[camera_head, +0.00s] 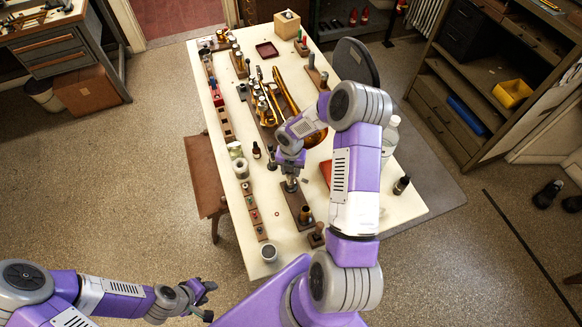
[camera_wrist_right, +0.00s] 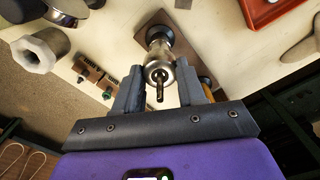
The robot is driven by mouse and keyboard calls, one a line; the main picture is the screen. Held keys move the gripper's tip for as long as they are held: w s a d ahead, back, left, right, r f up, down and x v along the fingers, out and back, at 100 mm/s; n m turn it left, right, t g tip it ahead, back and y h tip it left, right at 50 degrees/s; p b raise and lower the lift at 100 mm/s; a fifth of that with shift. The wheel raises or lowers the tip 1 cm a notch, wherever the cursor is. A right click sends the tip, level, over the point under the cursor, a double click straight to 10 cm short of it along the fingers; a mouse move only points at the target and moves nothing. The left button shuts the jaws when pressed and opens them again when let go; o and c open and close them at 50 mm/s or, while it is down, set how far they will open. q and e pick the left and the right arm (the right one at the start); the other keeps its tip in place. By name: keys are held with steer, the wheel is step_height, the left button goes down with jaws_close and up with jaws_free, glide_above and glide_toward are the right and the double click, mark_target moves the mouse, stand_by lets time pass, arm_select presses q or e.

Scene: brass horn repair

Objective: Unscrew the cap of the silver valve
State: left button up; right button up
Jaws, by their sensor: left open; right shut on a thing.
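The silver valve (camera_wrist_right: 158,55) stands upright on a brown wooden stand in the right wrist view, with a thin stem (camera_wrist_right: 160,92) pointing toward the camera. My right gripper (camera_wrist_right: 160,76) has its fingers on both sides of the valve's silver top and is shut on the cap; the contact itself is hard to make out. In the head view my right gripper (camera_head: 290,180) reaches down over the stand (camera_head: 294,197) and hides most of the valve. My left gripper (camera_head: 206,294) is open and empty, off the table at the lower left.
A red tray (camera_wrist_right: 270,10) lies near the stand. Some tabletop left of the stand is clear.

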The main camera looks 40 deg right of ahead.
steer(key=shift+n+p, duration=0.55)
steer(key=shift+n, duration=0.55)
steer(key=shift+r+n+p, duration=0.1)
steer(key=shift+n+p, duration=0.5)
steer(key=shift+n, duration=0.1)
steer(key=n+p, duration=0.1)
steer(key=n, duration=0.1)
steer(key=shift+n+p, duration=0.3)
steer(key=shift+p, duration=0.05)
steer(key=shift+r, duration=0.1)
steer(key=shift+r+p, duration=2.75)
steer(key=shift+r, duration=0.35)
